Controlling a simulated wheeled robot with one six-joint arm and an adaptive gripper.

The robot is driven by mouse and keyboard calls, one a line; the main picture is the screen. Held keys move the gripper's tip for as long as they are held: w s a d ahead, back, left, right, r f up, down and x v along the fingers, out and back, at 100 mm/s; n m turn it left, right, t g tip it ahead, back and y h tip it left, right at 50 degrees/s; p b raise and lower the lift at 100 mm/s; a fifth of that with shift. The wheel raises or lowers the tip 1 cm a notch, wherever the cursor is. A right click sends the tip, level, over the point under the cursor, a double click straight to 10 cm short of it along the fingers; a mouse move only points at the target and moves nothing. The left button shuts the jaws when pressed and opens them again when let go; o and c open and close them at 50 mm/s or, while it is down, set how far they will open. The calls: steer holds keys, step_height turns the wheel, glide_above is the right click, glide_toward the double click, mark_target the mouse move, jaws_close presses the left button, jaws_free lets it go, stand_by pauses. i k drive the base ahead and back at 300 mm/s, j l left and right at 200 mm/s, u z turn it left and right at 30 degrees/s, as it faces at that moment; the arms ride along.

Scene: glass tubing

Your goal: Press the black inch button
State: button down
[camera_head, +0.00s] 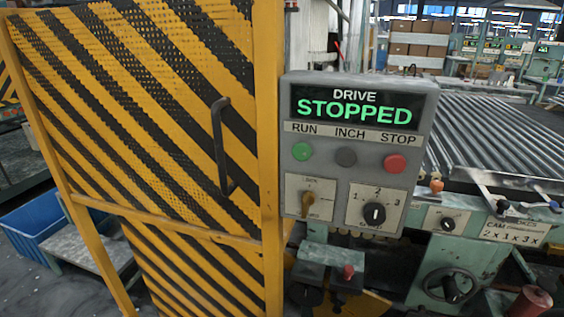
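The inch button (346,157) is a round dark grey-black button in the middle of a row on a grey control box (284,180). It sits below the label INCH. A green button (302,151) under RUN is to its left, and a red button (395,163) under STOP is to its right. The display (354,107) above reads DRIVE STOPPED in green letters. Nothing covers the inch button. My gripper is not in view.
Below the buttons are a brass-coloured switch (308,204) and a black rotary knob (375,214) marked 1, 2, 3. A yellow-and-black striped guard door (150,110) with a dark handle (222,150) stands left of the box. A roller bed (500,135) lies to the right.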

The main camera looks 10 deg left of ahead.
mark_target(347, 157)
steer(key=u, duration=0.7)
steer(key=k+l+u, duration=0.15)
steer(key=j+z, duration=0.5)
steer(key=j, duration=0.25)
